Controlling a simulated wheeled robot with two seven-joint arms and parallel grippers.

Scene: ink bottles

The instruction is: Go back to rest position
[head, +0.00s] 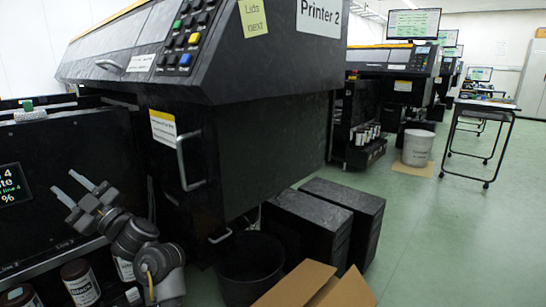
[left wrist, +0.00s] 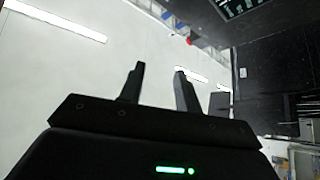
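My left gripper (head: 72,189) is raised at the lower left of the head view, in front of the dark machine with a small screen. Its two fingers stand apart with nothing between them. In the left wrist view the same gripper (left wrist: 160,85) shows two dark fingers spread apart against a pale wall, and a green light glows on its body. My right gripper is in neither view.
Ink bottles (head: 80,283) stand on a low shelf below my left arm. A large black printer (head: 250,130) fills the middle. A black bin (head: 249,262) and an open cardboard box (head: 300,286) stand on the floor.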

